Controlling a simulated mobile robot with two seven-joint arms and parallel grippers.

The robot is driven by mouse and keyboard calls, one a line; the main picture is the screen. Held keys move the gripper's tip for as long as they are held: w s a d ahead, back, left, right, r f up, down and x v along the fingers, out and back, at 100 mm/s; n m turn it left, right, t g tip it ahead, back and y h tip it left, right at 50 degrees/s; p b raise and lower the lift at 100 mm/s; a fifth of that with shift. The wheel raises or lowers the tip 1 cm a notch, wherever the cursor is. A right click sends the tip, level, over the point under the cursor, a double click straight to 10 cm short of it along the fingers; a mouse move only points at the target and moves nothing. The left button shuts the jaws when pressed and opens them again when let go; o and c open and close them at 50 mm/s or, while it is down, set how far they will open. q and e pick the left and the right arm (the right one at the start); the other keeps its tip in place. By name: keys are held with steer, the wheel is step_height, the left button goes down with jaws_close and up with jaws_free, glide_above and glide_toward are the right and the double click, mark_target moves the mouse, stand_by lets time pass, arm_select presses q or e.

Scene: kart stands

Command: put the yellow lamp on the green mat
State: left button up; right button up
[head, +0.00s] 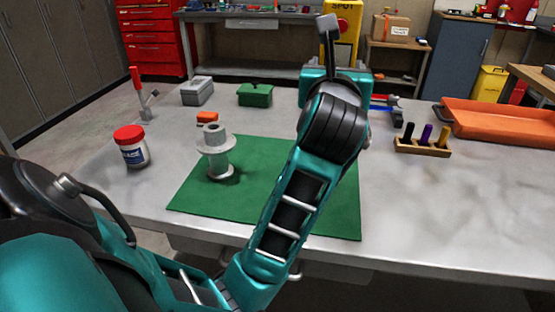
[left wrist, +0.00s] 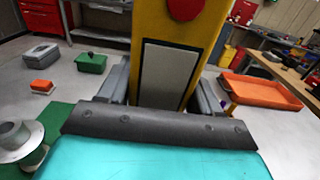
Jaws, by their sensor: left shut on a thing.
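The yellow lamp (head: 346,50), marked SPOT, stands out behind my left wrist near the table's far edge. In the left wrist view the yellow lamp (left wrist: 205,35) fills the upper middle, with a red round part and a grey panel. My left gripper (left wrist: 163,88) has a finger on each side of it and is shut on it. Its base is hidden, so I cannot tell if it touches the table. The green mat (head: 265,165) lies flat nearer me, partly under my left arm in the picture. My right gripper is not in view.
A grey flanged spool (head: 216,160) stands on the mat's left part. A red-lidded jar (head: 131,150), an orange block (head: 207,117), a grey box (head: 197,91) and a green box (head: 255,95) are around it. A peg rack (head: 422,147) and orange tray (head: 500,122) are right.

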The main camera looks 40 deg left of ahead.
arm_select(q)
steer(key=shift+f+b, duration=3.55)
steer(key=shift+f, duration=6.2)
steer(key=shift+f, duration=0.1)
steer(key=shift+f, duration=0.15)
steer(key=o, duration=1.3)
steer(key=shift+o, duration=0.2)
